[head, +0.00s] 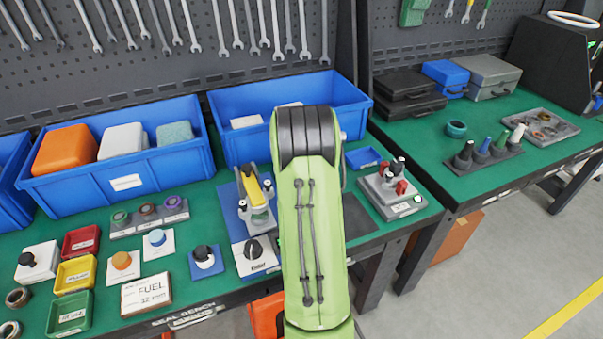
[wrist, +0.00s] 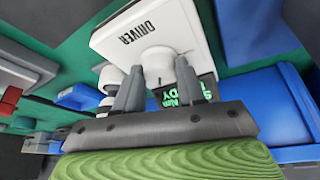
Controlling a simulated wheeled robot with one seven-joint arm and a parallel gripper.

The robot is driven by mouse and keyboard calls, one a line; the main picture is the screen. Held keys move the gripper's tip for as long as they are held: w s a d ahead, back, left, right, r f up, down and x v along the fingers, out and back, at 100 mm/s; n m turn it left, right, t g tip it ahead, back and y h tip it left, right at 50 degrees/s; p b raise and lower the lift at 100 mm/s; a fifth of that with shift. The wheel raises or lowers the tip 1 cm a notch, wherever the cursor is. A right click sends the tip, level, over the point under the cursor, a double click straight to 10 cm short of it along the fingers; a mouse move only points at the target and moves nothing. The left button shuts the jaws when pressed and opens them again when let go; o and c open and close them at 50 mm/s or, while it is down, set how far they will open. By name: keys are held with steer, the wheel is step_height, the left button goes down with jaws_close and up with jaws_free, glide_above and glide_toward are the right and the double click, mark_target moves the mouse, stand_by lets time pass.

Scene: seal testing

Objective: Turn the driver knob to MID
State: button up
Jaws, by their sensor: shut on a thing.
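The driver knob (wrist: 157,62) is a pale round knob on a white plate (wrist: 122,22) lettered DRIVER, seen sideways in the wrist view. My gripper (wrist: 157,76) has one grey finger on each side of the knob and is shut on it. A small dark display (wrist: 188,93) with green lettering sits beside the knob, partly covered by a finger. The knob's pointer and any position marks cannot be made out. In the head view, my green arm hides the gripper and the knob.
In the head view, a yellow-topped fixture (head: 256,191) stands left of my arm, with a black-knob panel (head: 254,256) in front. A grey fixture with red parts (head: 388,190) stands to the right. Blue bins (head: 122,182) line the back.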

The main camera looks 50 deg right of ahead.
steer(key=shift+m+g, duration=0.3)
steer(key=shift+m, duration=0.4)
steer(key=o, duration=1.1)
steer(key=shift+c, duration=0.2)
steer(key=shift+r, duration=0.1)
steer(key=p+v, duration=0.3)
steer(key=v, duration=1.2)
steer(key=shift+a+r+p, duration=0.15)
steer(key=shift+a+p, duration=0.15)
